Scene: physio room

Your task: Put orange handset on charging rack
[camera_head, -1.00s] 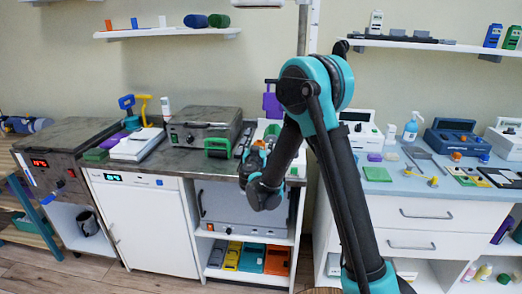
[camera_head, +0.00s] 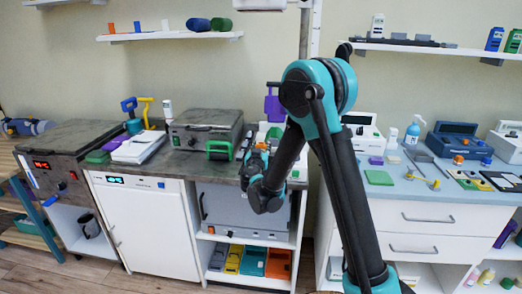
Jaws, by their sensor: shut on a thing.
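My gripper (camera_head: 257,158) is in front of the dark counter's right end, partly hidden by my own wrist. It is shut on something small. A small orange patch shows at the jaws, which looks like the orange handset, but most of it is hidden. A long low black rack (camera_head: 412,41) lies on the upper right wall shelf, with a white handset-like thing (camera_head: 377,27) standing at its left end. It looks like the charging rack. My gripper is well below and left of it.
The blue counter (camera_head: 410,184) at right is crowded. A small orange block (camera_head: 109,26) sits on the left wall shelf (camera_head: 170,36).

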